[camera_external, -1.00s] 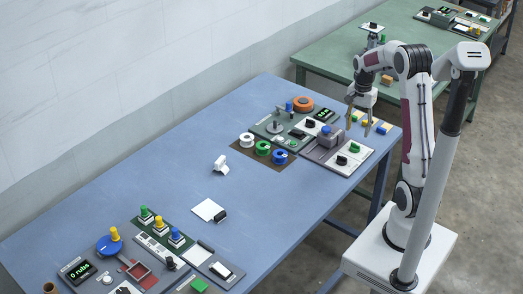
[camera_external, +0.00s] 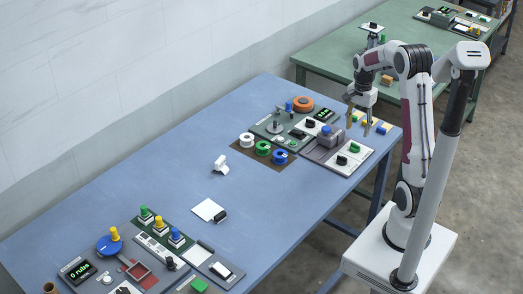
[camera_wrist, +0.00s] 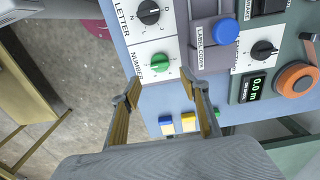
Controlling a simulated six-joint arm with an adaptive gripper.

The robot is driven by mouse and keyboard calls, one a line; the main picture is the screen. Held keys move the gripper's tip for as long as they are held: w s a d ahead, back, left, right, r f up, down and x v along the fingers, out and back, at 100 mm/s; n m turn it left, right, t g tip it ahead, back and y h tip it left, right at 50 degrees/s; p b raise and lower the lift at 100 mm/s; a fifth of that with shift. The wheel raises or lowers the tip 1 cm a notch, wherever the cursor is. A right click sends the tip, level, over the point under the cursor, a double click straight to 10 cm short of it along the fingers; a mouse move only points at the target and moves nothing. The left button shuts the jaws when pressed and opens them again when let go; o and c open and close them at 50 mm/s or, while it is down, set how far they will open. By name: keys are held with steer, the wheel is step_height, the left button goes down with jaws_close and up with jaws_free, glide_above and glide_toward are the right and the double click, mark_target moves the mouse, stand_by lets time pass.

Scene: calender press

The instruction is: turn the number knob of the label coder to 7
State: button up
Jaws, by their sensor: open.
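The number knob (camera_wrist: 160,62) is green and sits on a white plate marked NUMBER in the wrist view. It also shows in the external view (camera_external: 355,147). Its pointer setting is too small to read. The black letter knob (camera_wrist: 149,12) is beside it on the same panel. The label coder (camera_wrist: 202,22) is a grey unit with a blue button (camera_wrist: 225,32). My gripper (camera_wrist: 163,88) is open and empty, its two fingers apart, with the green knob just beyond the fingertips in the wrist view. In the external view my gripper (camera_external: 358,126) hangs above the panel, apart from the knob.
Small blue, yellow and green blocks (camera_external: 366,123) lie near the table edge by my gripper. An orange reel (camera_external: 303,104) and a display (camera_external: 324,115) stand behind the coder. Green and blue rolls (camera_external: 263,149) are to the left. The middle of the blue table (camera_external: 150,170) is mostly clear.

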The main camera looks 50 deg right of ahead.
mark_target(355, 147)
steer(key=shift+f, duration=0.1)
steer(key=shift+f, duration=3.8)
steer(key=c, duration=1.1)
